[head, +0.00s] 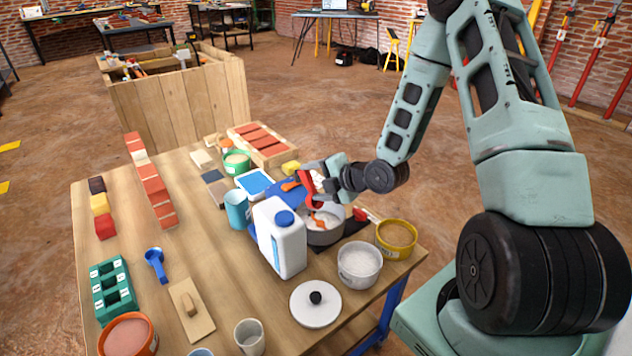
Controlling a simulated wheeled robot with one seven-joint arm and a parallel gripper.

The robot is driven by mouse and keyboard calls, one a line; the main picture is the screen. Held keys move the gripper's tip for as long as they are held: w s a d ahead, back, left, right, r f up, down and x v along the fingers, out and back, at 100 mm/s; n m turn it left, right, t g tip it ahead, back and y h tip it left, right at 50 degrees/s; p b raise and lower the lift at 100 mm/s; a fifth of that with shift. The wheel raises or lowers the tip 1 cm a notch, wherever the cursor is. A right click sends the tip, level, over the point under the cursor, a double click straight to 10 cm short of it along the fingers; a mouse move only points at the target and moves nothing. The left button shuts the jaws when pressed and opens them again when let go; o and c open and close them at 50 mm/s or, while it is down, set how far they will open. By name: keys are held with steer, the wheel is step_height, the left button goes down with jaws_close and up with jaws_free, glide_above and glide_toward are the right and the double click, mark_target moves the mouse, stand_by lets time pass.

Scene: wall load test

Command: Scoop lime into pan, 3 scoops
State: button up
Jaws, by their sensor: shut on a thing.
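My gripper (311,188) is over a round grey pan (324,238) right of the table's middle, shut on a red-orange tool (306,182), perhaps a scoop. Its lower end is hard to make out. Something orange shows inside the pan, and the pan's far rim is partly hidden by my gripper. A white tub (359,271) full of pale, grainy stuff, possibly the lime, stands in front and to the right of the pan. I cannot tell whether the tool carries any of it.
A tall white jug (281,240) with a blue cap stands close left of the pan. A yellow tub (396,240) is to the right; a white lid (315,304) lies in front. A blue scoop (155,262) lies far left. Bare tabletop shows at middle left.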

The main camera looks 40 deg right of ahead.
steer(key=shift+r, duration=0.15)
steer(key=shift+r+p, duration=1.15)
steer(key=shift+r, duration=0.75)
steer(key=shift+w+a, duration=0.1)
